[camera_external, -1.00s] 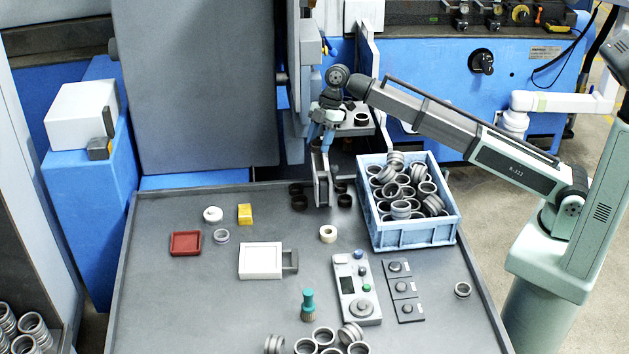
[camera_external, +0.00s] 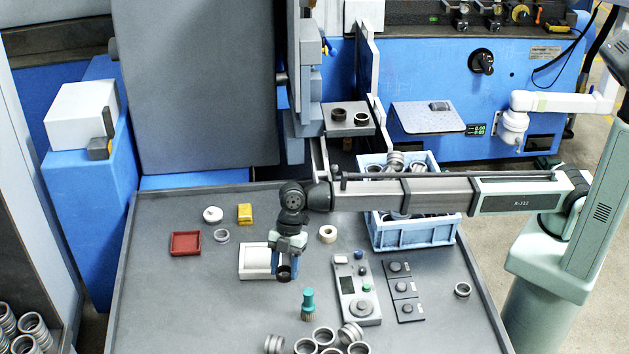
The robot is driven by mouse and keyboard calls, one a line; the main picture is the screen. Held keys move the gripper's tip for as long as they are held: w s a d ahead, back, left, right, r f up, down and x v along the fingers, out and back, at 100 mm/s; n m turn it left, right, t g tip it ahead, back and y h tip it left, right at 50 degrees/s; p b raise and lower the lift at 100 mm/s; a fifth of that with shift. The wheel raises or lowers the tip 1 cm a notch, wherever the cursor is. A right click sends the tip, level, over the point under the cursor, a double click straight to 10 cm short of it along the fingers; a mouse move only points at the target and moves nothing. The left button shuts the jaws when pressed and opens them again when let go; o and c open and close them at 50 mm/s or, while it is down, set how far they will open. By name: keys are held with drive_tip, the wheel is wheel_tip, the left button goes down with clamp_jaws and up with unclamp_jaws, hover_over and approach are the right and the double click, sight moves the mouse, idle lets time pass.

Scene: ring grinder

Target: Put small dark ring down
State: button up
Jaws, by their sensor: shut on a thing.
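My gripper (camera_external: 285,266) points down over the right part of the white box-like gauge (camera_external: 255,262) on the grey table. It is shut on a small dark ring (camera_external: 284,273), of which only a little shows at the fingertips. I cannot tell whether the ring touches the surface beneath it. Two more dark rings, one on the left (camera_external: 339,115) and one on the right (camera_external: 361,118), sit on the grey shelf of the machine. The table area behind my wrist and forearm is hidden.
A blue crate (camera_external: 415,238) of rings stands at the right, partly behind my arm. A teal-handled tool (camera_external: 308,304), a control box (camera_external: 356,290), a pale ring (camera_external: 328,234) and a red tray (camera_external: 186,243) surround the gauge. The table's left front is clear.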

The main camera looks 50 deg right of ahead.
sight(260, 317)
drive_tip(key=shift+w+a+f+n+g, duration=0.6)
drive_tip(key=shift+w+a+f+n, duration=1.25)
drive_tip(key=shift+a, duration=1.65)
drive_tip(key=shift+h, duration=0.3)
drive_tip(key=shift+w+f, duration=0.2)
drive_tip(key=shift+f, duration=2.25)
drive_tip(key=shift+w+f, duration=0.15)
drive_tip(key=shift+f, duration=2.3)
drive_tip(key=shift+f+m, duration=0.15)
drive_tip(key=shift+m, duration=0.1)
drive_tip(key=o, duration=1.1)
drive_tip(key=v, duration=1.2)
